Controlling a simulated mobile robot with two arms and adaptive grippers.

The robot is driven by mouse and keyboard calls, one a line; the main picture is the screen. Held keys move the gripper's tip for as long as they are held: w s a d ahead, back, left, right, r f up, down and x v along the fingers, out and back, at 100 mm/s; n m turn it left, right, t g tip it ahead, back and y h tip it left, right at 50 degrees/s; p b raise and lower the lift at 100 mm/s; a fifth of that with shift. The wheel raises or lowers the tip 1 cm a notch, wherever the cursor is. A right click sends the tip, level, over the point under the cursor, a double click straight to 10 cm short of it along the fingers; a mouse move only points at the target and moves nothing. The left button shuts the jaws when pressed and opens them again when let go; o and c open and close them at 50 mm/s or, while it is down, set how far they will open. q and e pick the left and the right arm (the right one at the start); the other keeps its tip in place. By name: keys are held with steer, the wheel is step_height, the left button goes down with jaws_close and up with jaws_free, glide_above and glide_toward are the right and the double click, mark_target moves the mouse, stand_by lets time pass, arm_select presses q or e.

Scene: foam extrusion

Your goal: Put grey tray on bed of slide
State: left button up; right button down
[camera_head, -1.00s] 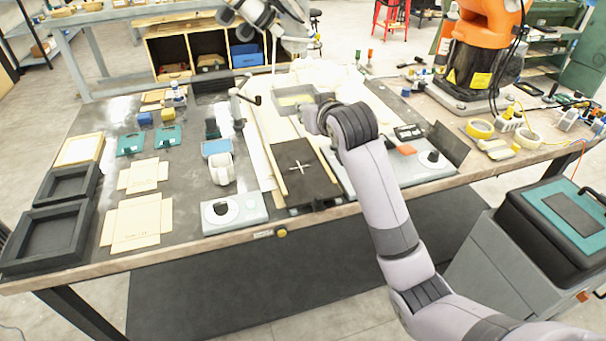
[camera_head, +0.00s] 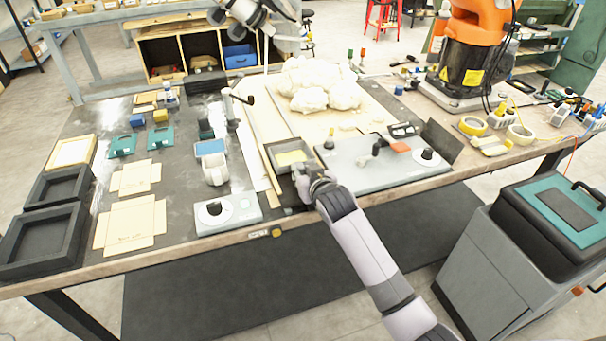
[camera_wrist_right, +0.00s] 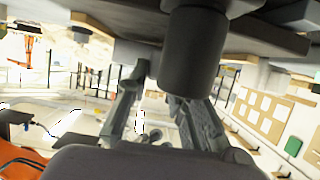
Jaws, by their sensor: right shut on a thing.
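The grey tray (camera_head: 271,156) is a shallow open box with a yellowish patch inside, near the front middle of the workbench. My right gripper (camera_head: 308,178) is shut on its near right side. The dark bed of the slide (camera_head: 289,193) shows only as a strip in front of the tray, which covers most of it from this view. I cannot tell whether the tray touches the bed. In the right wrist view the gripper fingers (camera_wrist_right: 165,110) show below a large dark shape that I cannot identify.
A pale foam heap (camera_head: 315,85) lies behind the tray. Black trays (camera_head: 45,232) line the left edge.

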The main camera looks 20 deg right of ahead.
steer(key=shift+f, duration=0.2)
steer(key=shift+f, duration=0.15)
steer(key=c, duration=1.4)
jaws_free()
steer(key=shift+r, duration=0.2)
steer(key=v, duration=1.2)
steer(key=shift+f, duration=0.1)
